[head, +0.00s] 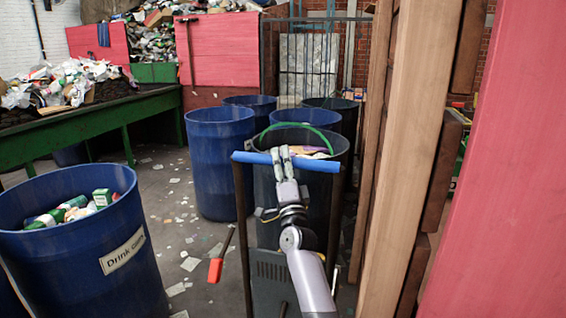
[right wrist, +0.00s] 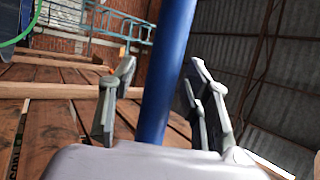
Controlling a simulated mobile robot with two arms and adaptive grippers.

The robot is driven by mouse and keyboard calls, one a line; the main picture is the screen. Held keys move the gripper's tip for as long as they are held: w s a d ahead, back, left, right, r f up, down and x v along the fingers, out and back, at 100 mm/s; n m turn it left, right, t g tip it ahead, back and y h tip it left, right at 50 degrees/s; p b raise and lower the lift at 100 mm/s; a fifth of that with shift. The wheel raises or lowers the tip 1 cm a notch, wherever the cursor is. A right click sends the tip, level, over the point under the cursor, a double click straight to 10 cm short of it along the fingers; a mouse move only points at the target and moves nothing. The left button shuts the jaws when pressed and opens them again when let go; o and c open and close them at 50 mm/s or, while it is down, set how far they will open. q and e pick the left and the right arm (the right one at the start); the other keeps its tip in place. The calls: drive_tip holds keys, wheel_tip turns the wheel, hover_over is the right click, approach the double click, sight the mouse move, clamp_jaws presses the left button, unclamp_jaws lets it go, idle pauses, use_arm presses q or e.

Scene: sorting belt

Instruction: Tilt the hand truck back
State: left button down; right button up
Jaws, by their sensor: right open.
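The hand truck (head: 243,220) stands in front of me, its dark frame looking roughly upright, with a blue handle bar (head: 320,165) across the top. A dark bin (head: 263,192) with a green curved strip over its top is just behind the frame; I cannot tell whether it rests on the truck. My right gripper (head: 281,152) is at the middle of the handle bar. In the right wrist view the blue bar (right wrist: 170,75) runs between the open fingers (right wrist: 160,68), with a gap on each side. The truck's foot is hidden. My left gripper is not in view.
A blue bin of cans and cartons (head: 120,255) stands at the left, and more blue bins (head: 215,165) stand behind. An orange-headed tool (head: 216,270) is left of the truck. Wooden posts (head: 400,160) and a red panel (head: 510,180) close off the right.

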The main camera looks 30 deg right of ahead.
clamp_jaws()
idle(0.5)
idle(0.3)
